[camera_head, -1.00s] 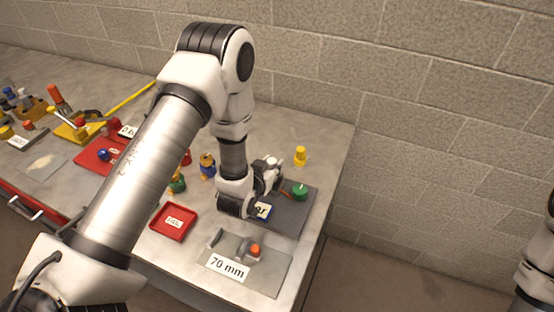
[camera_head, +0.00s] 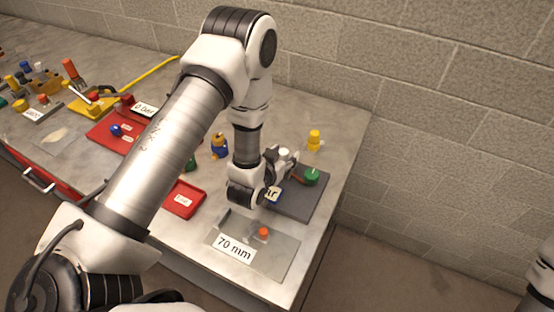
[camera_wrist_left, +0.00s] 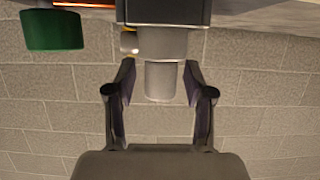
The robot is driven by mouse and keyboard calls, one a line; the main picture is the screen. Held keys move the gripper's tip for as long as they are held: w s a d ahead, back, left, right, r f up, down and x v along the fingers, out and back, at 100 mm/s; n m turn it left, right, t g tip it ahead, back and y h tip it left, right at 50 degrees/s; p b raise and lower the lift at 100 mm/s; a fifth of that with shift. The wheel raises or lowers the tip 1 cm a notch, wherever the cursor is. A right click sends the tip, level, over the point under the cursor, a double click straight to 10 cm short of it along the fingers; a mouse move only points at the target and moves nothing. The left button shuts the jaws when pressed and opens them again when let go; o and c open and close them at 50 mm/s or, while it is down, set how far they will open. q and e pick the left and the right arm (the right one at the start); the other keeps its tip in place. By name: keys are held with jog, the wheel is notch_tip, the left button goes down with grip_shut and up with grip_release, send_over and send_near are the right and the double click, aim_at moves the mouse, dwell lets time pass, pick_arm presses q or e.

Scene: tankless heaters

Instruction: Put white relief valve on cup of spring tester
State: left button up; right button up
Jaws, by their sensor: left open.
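My left gripper (camera_head: 281,163) is open at the dark grey base (camera_head: 302,207) of the spring tester, beside its green knob (camera_head: 312,176). A small white top (camera_head: 284,153), apparently the white relief valve, shows at its fingers. The left wrist view is upside down. There, the open fingers (camera_wrist_left: 160,68) stand either side of a pale narrow cylinder (camera_wrist_left: 165,82), apparently the valve. It meets a wider grey cylinder (camera_wrist_left: 165,42), apparently the cup, in line with it on the dark block (camera_wrist_left: 165,11). The gaps beside the pale cylinder show no finger contact. My right gripper is out of view.
A yellow valve (camera_head: 315,141) stands behind the base. A blue and yellow valve (camera_head: 219,146) stands to its left. In front are a grey plate (camera_head: 283,257) marked 70 mm and a red tray (camera_head: 184,212). The bench's right edge is close; a block wall stands behind.

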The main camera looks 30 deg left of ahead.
pick_arm(q)
jog(key=b+v, duration=0.2)
jog(key=v, duration=0.6)
jog(key=shift+s, duration=0.4)
jog(key=p+v, duration=0.3)
jog(key=p, duration=0.2)
jog(key=shift+r, duration=0.15)
